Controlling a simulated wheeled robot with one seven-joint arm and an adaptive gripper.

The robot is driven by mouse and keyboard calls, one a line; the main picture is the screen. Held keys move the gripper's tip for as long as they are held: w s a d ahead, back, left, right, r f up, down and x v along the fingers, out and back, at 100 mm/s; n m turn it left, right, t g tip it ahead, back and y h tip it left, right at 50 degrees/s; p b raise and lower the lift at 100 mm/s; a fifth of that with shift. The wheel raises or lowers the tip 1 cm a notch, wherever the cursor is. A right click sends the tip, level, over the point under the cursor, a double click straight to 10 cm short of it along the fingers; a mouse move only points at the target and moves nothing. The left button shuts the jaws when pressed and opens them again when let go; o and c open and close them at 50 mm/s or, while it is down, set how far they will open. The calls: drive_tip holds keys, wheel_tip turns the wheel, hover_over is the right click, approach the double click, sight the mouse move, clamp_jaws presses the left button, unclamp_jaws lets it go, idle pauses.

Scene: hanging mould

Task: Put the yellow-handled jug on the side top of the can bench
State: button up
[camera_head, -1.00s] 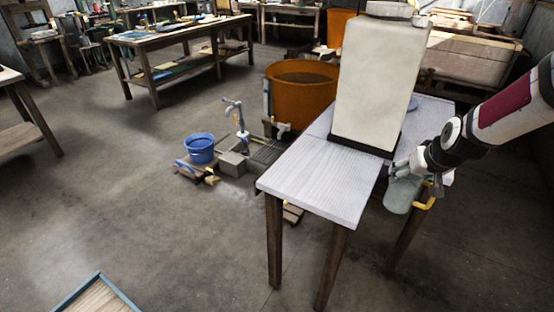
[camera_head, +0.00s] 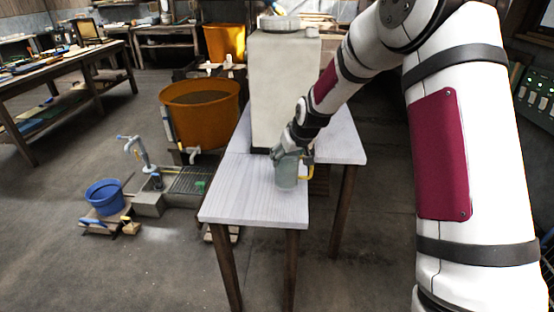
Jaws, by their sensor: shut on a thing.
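The yellow-handled jug (camera_head: 286,176) is grey-green and looks upright, with its yellow handle on the right. My gripper (camera_head: 288,155) is shut on the jug near its top. The jug is over the pale wooden side top (camera_head: 250,204) of the bench, in front of the tall cream block. I cannot tell whether its base touches the wood. My gripper hides part of the jug's rim.
The tall cream can (camera_head: 282,90) stands on the bench just behind the jug. The front of the side top is clear. An orange tub (camera_head: 203,118), a tap (camera_head: 140,152) and a blue bucket (camera_head: 104,197) are on the left.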

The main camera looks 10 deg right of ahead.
drive_tip(key=w+a+f, duration=0.1)
drive_tip(key=w+f, duration=0.3)
drive_tip(key=w, duration=0.1)
drive_tip(key=shift+w+a, duration=0.15)
drive_tip(key=shift+f, duration=0.1)
idle(0.3)
drive_tip(key=o, duration=1.9)
drive_tip(key=shift+o, duration=0.2)
drive_tip(key=v, duration=1.2)
drive_tip(key=shift+r+p, duration=0.25)
drive_tip(key=shift+p, duration=0.1)
